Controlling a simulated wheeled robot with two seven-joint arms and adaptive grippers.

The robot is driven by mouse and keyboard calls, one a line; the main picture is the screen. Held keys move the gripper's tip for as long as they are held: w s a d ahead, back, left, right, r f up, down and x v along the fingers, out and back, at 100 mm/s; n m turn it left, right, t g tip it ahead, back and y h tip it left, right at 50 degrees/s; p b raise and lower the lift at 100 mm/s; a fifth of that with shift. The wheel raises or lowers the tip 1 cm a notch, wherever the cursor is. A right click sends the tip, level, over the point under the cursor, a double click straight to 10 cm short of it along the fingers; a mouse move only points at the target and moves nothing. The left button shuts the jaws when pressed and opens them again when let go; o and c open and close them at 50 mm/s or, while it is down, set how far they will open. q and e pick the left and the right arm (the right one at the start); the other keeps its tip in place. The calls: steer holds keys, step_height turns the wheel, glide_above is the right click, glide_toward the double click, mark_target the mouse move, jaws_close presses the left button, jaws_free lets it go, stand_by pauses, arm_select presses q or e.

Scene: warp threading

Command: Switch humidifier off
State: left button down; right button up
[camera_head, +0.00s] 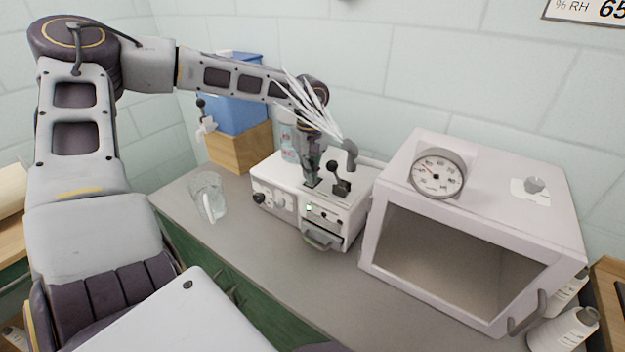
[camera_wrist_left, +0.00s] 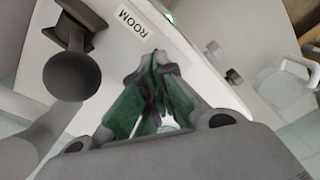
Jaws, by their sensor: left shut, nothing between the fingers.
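The humidifier, a white box-shaped machine (camera_head: 283,200), stands on the grey bench in the head view. A dark lever (camera_head: 341,184) rises from a slot in its top, and a grey nozzle (camera_head: 349,152) stands behind it. White streaks (camera_head: 308,100) fan up and left from the nozzle. My left gripper (camera_head: 312,183) is shut and empty, pointing down at the top, just left of the lever. In the left wrist view, my gripper (camera_wrist_left: 155,70) is beside the lever's round knob (camera_wrist_left: 72,76), apart from it, near a "ROOM" label (camera_wrist_left: 134,22). My right gripper is not in view.
A white cabinet with a round dial (camera_head: 437,172) stands close on the right. A clear glass (camera_head: 208,195) is on the left. A blue tank (camera_head: 235,105) sits on a wooden block (camera_head: 240,148) behind. The bench front (camera_head: 290,262) is clear.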

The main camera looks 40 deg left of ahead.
arm_select(q)
steer(key=shift+d+f, duration=0.15)
steer(key=shift+f, duration=0.05)
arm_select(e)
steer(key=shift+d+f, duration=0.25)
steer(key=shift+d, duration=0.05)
arm_select(q)
steer(key=shift+f+b, duration=0.25)
steer(key=shift+b, duration=0.1)
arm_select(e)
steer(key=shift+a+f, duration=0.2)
arm_select(q)
steer(key=shift+r, duration=0.1)
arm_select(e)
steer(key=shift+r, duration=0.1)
arm_select(q)
steer(key=shift+r+p, duration=1.75)
steer(key=shift+r, duration=1.7)
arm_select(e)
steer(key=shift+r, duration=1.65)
arm_select(q)
steer(key=shift+r, duration=0.1)
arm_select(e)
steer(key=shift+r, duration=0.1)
